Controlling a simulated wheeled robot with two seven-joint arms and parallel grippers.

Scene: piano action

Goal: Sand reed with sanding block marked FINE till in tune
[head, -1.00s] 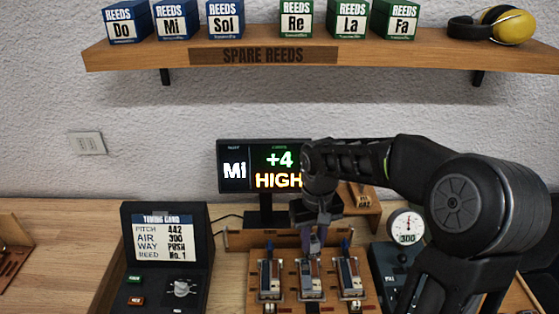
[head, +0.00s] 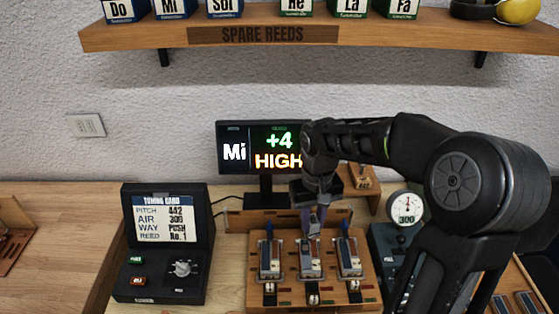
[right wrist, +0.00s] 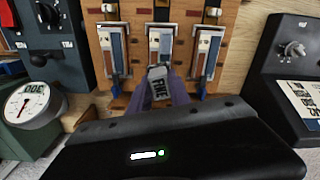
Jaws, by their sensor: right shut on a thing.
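My right gripper (head: 316,222) is shut on the sanding block and points down at the middle of the wooden reed board (head: 258,293). In the right wrist view the grey block (right wrist: 158,82), marked FINE, sits between the purple fingers at the end of the middle reed plate (right wrist: 161,45); I cannot tell whether they touch. Reed plates stand left (head: 270,262) and right (head: 349,258) of the middle one. The monitor (head: 262,148) reads Mi, +4, HIGH. The tuning card (head: 164,218) reads pitch 442, air 300, way PUSH, reed No. 1. My left gripper is out of view.
A dial gauge (head: 405,207) on a dark unit stands right of the board, partly behind my right arm. A console with a knob (head: 182,268) stands at the left. A SPARE REEDS shelf (head: 400,36) with several boxes hangs above.

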